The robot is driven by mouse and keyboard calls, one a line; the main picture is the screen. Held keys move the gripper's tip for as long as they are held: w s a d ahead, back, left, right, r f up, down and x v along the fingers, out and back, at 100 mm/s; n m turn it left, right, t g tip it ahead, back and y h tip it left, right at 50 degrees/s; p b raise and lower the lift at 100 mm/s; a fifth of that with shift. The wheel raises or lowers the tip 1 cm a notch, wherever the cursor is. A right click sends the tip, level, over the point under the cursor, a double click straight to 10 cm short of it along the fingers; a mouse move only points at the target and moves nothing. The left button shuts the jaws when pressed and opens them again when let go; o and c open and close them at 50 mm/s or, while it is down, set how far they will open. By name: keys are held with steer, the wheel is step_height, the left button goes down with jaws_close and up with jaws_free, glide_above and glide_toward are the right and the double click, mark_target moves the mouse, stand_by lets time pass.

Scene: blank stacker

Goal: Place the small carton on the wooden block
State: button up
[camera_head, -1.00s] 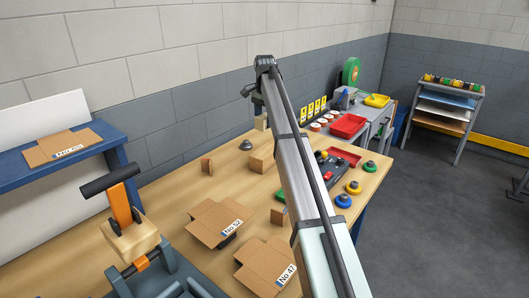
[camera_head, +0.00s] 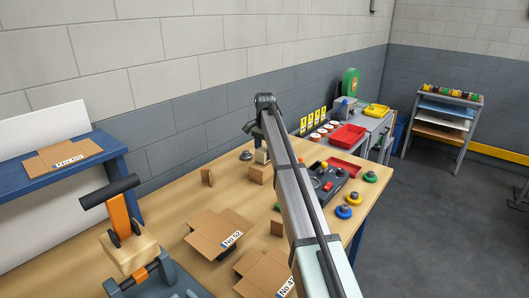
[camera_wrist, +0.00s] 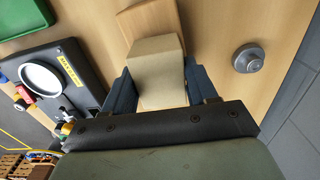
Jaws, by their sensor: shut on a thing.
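The small carton (camera_wrist: 157,65), a plain beige box, is between the two dark blue fingers of my gripper (camera_wrist: 158,88) in the wrist view. My gripper is shut on it. The wooden block (camera_wrist: 150,18) shows just beyond and under the carton, partly covered by it. In the head view the carton (camera_head: 261,156) is right above the wooden block (camera_head: 257,175), which stands on the bench. I cannot tell whether they touch. My arm hides part of the gripper there.
A grey round knob (camera_wrist: 249,58) stands on the bench beside the block. A small brown piece (camera_head: 207,177) is to the left. Flattened cardboard (camera_head: 218,232) lies in front. A dark tray (camera_head: 323,180) with coloured parts lies to the right. The wall is behind.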

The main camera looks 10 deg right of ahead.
mark_target(264, 149)
steer(key=shift+f, duration=0.3)
steer(key=shift+f, duration=0.1)
steer(key=o, duration=1.1)
step_height(264, 149, up, 12)
steer(key=shift+r, duration=0.1)
